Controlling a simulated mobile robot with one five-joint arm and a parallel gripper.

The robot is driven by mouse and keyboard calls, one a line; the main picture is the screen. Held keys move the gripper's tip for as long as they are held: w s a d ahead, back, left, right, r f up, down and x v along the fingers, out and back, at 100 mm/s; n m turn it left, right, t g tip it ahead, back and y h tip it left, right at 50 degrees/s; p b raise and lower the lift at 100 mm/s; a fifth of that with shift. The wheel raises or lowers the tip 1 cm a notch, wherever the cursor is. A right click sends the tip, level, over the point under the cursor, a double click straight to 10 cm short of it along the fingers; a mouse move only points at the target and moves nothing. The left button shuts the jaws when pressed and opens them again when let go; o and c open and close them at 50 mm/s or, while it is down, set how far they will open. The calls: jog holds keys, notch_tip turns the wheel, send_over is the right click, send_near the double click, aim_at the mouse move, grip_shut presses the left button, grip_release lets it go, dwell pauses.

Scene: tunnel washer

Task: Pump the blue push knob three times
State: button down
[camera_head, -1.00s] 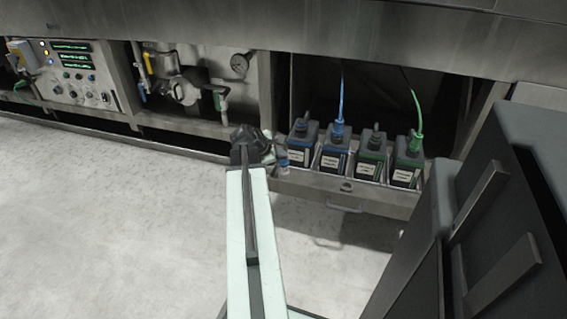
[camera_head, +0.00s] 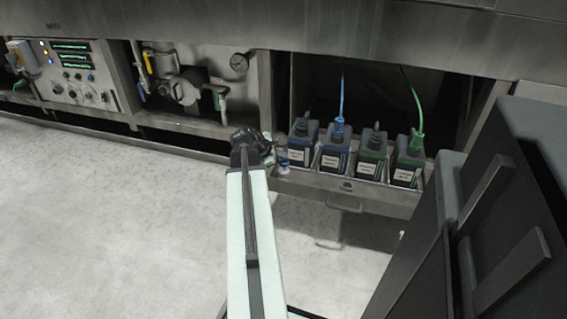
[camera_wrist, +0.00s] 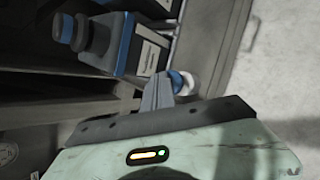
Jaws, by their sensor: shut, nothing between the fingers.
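The blue push knob (camera_wrist: 176,80) shows in the wrist view as a small blue round part with a pale collar, beside the tray's edge. My gripper (camera_wrist: 160,84) is shut and empty, and its tips overlap the knob's near side in that view. I cannot tell whether they touch it. In the head view my gripper (camera_head: 273,150) is at the left end of the bottle tray. A small pale and bluish part there, just below the gripper, is too small to make out clearly.
Several dark bottles with blue or green shoulders stand in a metal tray (camera_head: 345,200) right of my gripper. The nearest bottle (camera_wrist: 110,42) fills the upper wrist view. A dark cabinet (camera_head: 500,220) stands at the right. The floor (camera_head: 110,220) at left is clear.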

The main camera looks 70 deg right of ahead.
aim_at(282, 162)
jog(key=shift+f+b, duration=1)
jog(key=shift+f, duration=0.05)
dwell(0.6)
jog(key=shift+r, duration=0.2)
jog(key=shift+r+p, duration=1.55)
jog(key=shift+p, duration=0.2)
notch_tip(282, 162, up, 5)
jog(key=p, duration=0.5)
jog(key=shift+r, duration=0.1)
